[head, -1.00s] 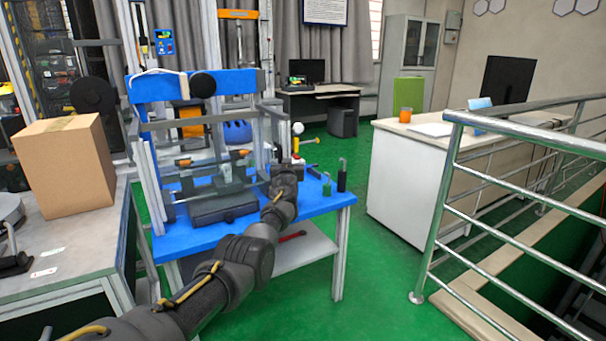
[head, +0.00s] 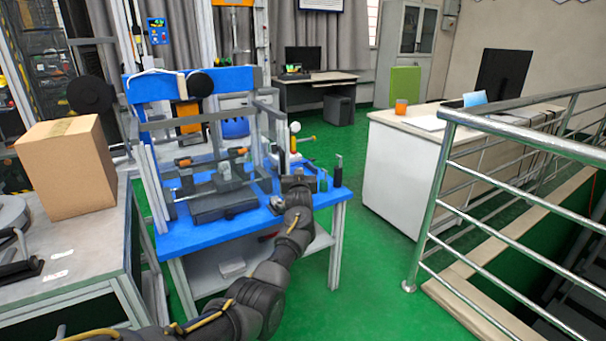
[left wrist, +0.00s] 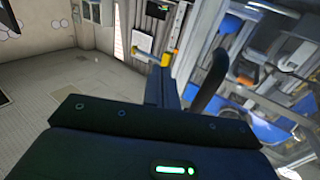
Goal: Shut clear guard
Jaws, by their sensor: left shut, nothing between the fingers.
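The drop tower stands on a blue table (head: 230,232), with a blue crossbeam (head: 232,80) on top and a grey frame bar (head: 190,121) across its front. A see-through panel with pale edges (head: 263,150), which looks like the clear guard, stands along the right side of the frame. Its surface is faint, and I cannot tell its exact angle. My left gripper (head: 297,184) is shut and empty at the table's front right, to the right of the tower base. Its dark body fills the bottom of the left wrist view. My right gripper is not in view.
A dark green and a black upright tool (head: 338,172) stand at the table's right edge, close to my left gripper. A cardboard box (head: 67,167) is on the bench at left. A metal railing (head: 440,190) is at right. Green floor lies clear between.

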